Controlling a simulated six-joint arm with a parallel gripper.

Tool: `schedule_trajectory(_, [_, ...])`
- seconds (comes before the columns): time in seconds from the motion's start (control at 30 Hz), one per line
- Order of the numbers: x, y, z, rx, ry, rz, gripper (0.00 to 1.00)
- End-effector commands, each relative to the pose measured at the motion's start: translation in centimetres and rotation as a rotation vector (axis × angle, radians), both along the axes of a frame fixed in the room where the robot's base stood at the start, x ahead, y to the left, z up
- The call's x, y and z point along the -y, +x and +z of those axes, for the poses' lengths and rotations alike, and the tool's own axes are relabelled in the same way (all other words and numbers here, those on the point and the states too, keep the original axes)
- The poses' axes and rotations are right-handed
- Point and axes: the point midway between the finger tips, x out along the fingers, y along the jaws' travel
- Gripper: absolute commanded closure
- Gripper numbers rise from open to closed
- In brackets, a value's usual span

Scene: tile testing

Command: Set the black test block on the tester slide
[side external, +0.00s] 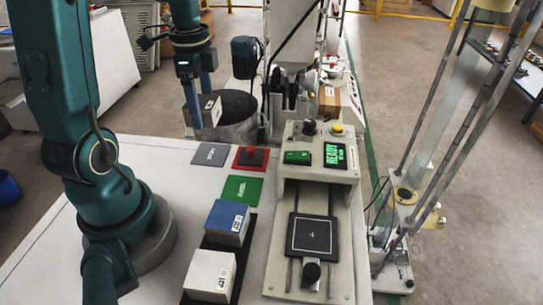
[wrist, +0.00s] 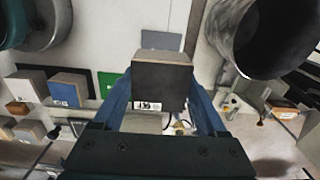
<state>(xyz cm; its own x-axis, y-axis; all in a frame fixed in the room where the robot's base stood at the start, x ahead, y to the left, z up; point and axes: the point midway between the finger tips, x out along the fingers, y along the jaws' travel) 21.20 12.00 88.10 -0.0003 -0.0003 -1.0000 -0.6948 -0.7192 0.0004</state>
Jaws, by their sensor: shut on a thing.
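My gripper (side external: 203,104) is shut on the black test block (wrist: 158,88) in the wrist view, with one blue finger on each side and a white label on its near edge. In the side view the held block (side external: 211,111) is partly hidden by my fingers and shows a labelled face, in front of a dark round vessel. The tester slide (side external: 313,237) is a black plate with a white square and cross, low at right of centre. It carries nothing. The block is far from it, up and to the left.
The tester's control box (side external: 318,172) stands behind the slide, with a green READY display. Grey (side external: 210,154), red and green (side external: 241,190) mats lie on the table. A blue block (side external: 227,222) and a white block (side external: 210,275) stand left of the slide. The dark round vessel (side external: 232,128) stands behind the mats.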

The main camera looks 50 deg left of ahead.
Motion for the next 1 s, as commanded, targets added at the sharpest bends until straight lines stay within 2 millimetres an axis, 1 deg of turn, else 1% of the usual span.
schedule_trajectory(0.37, [-0.1, 0.1, 6.0, 0.007, 0.006, 0.0, 1.0])
schedule_trajectory(0.4, [0.7, 0.6, 5.8, 0.002, 0.001, -0.047, 1.0])
schedule_trajectory(0.57, [3.0, 2.3, 5.7, 0.001, 0.0, -0.203, 1.0])
schedule_trajectory(0.67, [4.9, 3.5, 5.7, 0.0, 0.0, -0.322, 1.0])
schedule_trajectory(0.77, [7.4, 4.7, 5.8, 0.002, 0.0, -0.464, 1.0])
schedule_trajectory(0.87, [10.5, 5.7, 5.8, 0.002, 0.0, -0.63, 1.0])
schedule_trajectory(1.0, [15.3, 6.5, 5.8, 0.002, 0.0, -0.869, 1.0])
